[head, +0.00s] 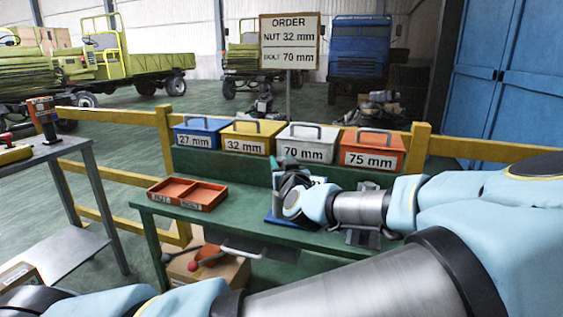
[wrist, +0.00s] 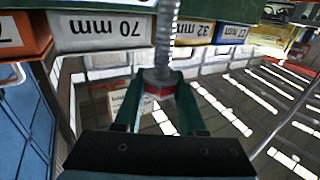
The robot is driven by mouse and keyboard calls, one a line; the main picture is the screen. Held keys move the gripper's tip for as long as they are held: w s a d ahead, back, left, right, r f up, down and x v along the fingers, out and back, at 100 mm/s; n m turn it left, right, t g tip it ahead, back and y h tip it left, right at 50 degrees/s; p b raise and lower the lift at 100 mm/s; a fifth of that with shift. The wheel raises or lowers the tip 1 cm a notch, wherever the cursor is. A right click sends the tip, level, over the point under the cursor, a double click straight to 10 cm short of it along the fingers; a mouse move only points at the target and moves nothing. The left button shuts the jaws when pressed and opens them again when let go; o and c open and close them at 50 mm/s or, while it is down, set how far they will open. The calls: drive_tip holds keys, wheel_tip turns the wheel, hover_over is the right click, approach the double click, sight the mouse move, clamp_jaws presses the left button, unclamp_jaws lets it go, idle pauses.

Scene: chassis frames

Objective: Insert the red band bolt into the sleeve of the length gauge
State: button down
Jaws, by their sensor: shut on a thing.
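My gripper (wrist: 160,100) is shut on the red band bolt (wrist: 163,45). In the wrist view the bolt's head with its red band sits between the two green fingers, and the threaded shank points up the picture, away from the palm. In the head view my gripper (head: 288,172) is above the green bench, and my wrist hides most of it and the bolt. A blue plate (head: 277,220) shows below it on the bench. A dark grey bracket-like block (head: 362,237) stands to its right under my arm. I cannot tell which is the length gauge; its sleeve is not visible.
A red two-part tray (head: 187,193) lies on the bench's left. Behind stand the blue 27 mm (head: 199,133), yellow 32 mm (head: 250,138), grey 70 mm (head: 306,143) and orange 75 mm (head: 372,151) bins. The order sign (head: 289,41) reads nut 32 mm, bolt 70 mm.

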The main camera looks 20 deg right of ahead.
drive_tip(key=shift+f+b, duration=2.85)
drive_tip(key=shift+f, duration=0.85)
drive_tip(key=shift+c, duration=2)
unclamp_jaws()
drive_tip(key=v, duration=1.1)
